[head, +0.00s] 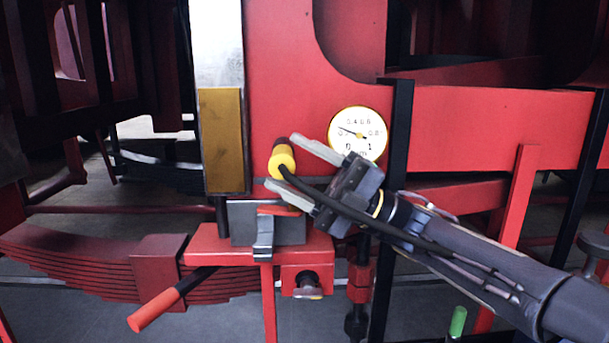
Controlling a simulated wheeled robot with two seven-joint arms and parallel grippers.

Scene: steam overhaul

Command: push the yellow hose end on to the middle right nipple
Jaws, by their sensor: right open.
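The yellow hose end (282,161) is a short yellow sleeve in front of the red frame, left of the gauge. A black hose (325,206) runs from it to the lower right, past my gripper and along my right arm. My right gripper (283,160) reaches in from the right with its two grey fingers apart, one above and one below the yellow end. The fingers look open around it. A dark piece shows just above the yellow end; I cannot tell whether it is a nipple. No nipple is clearly visible. My left gripper is out of view.
A round gauge (358,134) sits just above my gripper. A grey block (266,225) with a clamp rests on a red bracket (207,248) below. A red-handled lever (155,309) sticks out lower left. A black upright bar (399,130) stands right of the gauge.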

